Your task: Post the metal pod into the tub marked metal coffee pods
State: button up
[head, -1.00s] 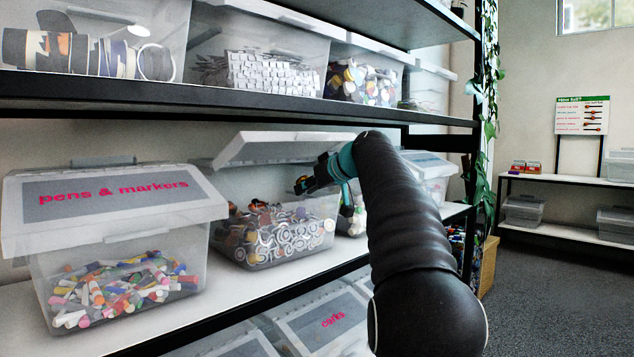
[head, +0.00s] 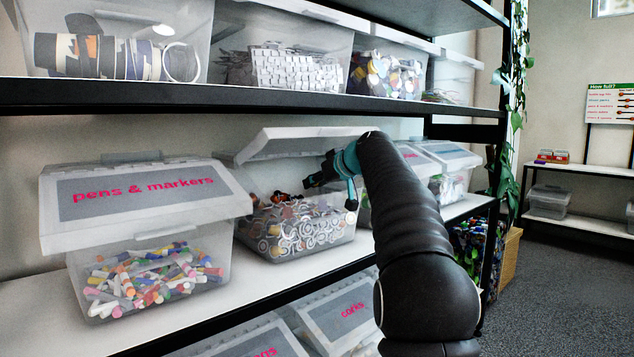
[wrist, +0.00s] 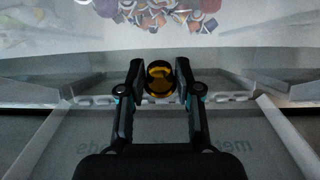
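The metal pod (wrist: 160,78) shows in the wrist view as a round amber-gold disc between my fingertips. My gripper (wrist: 160,80) is shut on it. In the head view my gripper (head: 312,183) is under the raised lid (head: 300,142) of a clear tub (head: 300,243), above its heap of pods; the held pod is not clear there. The tub's contents also show at the top of the wrist view (wrist: 165,15). A grey panel with faint, partly hidden lettering, "me" and "ds" legible, lies behind the gripper in the wrist view (wrist: 85,140).
A closed tub marked pens & markers (head: 145,190) stands on the left. More tubs stand right, partly behind my arm, such as one with a grey label (head: 450,165). The upper shelf (head: 200,97) runs close above the raised lid. A corks tub (head: 340,310) sits below.

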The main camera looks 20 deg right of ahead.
jog(key=shift+o, duration=1)
jog(key=v, duration=1.2)
